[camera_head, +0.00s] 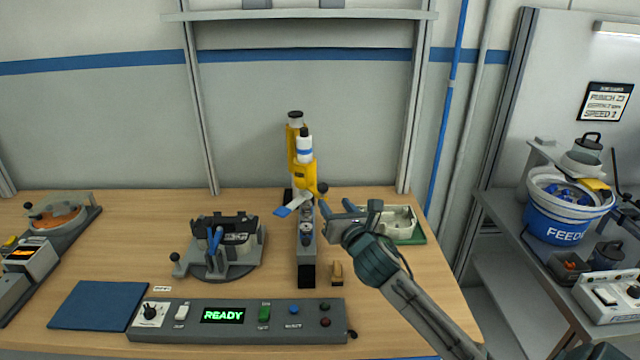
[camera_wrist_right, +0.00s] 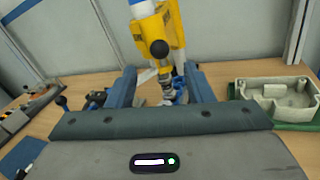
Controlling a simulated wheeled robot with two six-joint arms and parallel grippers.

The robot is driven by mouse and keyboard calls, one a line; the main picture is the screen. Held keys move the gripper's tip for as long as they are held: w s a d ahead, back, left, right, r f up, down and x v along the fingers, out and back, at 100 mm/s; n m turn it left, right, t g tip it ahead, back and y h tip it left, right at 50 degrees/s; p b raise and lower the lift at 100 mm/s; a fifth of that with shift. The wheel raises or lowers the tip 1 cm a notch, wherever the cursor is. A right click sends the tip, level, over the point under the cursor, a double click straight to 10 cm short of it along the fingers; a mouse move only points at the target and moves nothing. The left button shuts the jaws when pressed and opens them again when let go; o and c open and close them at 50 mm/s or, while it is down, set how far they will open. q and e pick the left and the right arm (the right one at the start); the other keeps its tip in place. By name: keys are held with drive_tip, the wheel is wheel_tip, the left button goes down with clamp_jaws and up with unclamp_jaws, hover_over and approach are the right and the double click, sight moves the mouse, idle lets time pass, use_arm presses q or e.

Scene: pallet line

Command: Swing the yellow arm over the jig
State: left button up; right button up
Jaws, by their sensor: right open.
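The yellow arm (camera_head: 302,172) stands upright at the back middle of the table, with a white bottle-like part and a black ball knob (camera_head: 322,188). It also shows in the right wrist view (camera_wrist_right: 152,32), its knob (camera_wrist_right: 158,47) just beyond and above my fingers. My right gripper (camera_head: 337,209) is open, close to the knob on its right and near side, with no clear contact visible. Left of the arm is a round-based fixture (camera_head: 222,262) with a dark part and blue clamp, probably the jig. My left gripper is out of view.
A control panel (camera_head: 170,332) reading READY lies along the front. A grey casting (camera_head: 398,218) sits on a green tray right of the arm. A small brass-coloured piece (camera_head: 337,272) stands beside the dark rail (camera_head: 306,258). A blue mat (camera_head: 95,306) lies front left.

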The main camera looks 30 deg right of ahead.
sight(325, 191)
drive_tip(key=w, duration=0.2)
drive_tip(key=p, duration=0.1)
drive_tip(key=shift+w+d+r, duration=0.25)
drive_tip(key=shift+w+r, duration=0.15)
drive_tip(key=shift+p+x, duration=0.3)
drive_tip(key=shift+x, duration=0.75)
drive_tip(key=w, duration=0.3)
drive_tip(key=shift+d+f+p, duration=0.3)
drive_tip(key=shift+f+p, duration=0.05)
drive_tip(key=shift+f, duration=0.05)
drive_tip(key=shift+w+d, duration=0.1)
drive_tip(key=shift+w, duration=0.4)
drive_tip(key=shift+f, duration=0.1)
drive_tip(key=shift+c, duration=0.5)
drive_tip(key=c, duration=0.7)
clamp_jaws()
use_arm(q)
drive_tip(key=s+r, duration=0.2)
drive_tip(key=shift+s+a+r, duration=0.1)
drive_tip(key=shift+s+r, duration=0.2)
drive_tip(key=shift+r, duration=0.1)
